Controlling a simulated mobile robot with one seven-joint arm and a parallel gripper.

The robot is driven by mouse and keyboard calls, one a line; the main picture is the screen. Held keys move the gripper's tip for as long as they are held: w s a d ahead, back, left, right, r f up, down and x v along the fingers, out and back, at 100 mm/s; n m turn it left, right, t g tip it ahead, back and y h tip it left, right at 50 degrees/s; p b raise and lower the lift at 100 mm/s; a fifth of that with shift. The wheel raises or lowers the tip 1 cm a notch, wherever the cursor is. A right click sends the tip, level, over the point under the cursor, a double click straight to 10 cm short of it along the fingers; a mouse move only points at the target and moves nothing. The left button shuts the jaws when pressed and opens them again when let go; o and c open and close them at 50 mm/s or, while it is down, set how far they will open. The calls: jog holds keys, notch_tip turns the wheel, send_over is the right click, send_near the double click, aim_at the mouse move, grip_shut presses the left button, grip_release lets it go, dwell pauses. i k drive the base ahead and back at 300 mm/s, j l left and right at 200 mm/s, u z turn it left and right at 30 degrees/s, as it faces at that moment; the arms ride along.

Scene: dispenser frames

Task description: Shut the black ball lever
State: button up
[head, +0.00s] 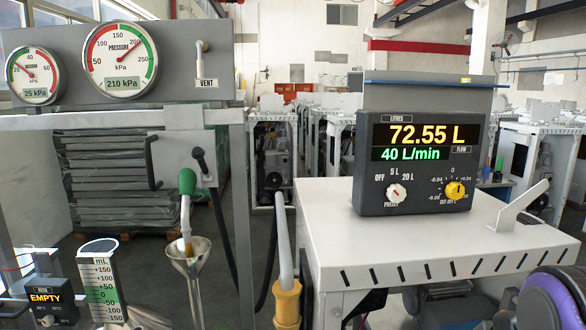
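A short black lever (200,160) with a rounded top end stands out from the right part of a pale grey box on the left stand. It leans, with its rounded end up and to the left. I cannot tell from this view whether it is open or shut. A green nozzle (187,182) hangs just below and left of it, its spout pointing down into a metal funnel (189,257). A bent black handle (151,162) is on the box's left side. My gripper is not in view.
A display (420,160) reading 72.55 L and 40 L/min stands on a white cabinet (400,230) at right. A pale tube with a yellow base (287,303) rises between stand and cabinet. The pressure gauge (121,58) reads 210 kPa. A black hose hangs below the lever.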

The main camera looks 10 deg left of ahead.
aim_at(198, 153)
jog(key=u, duration=1.25)
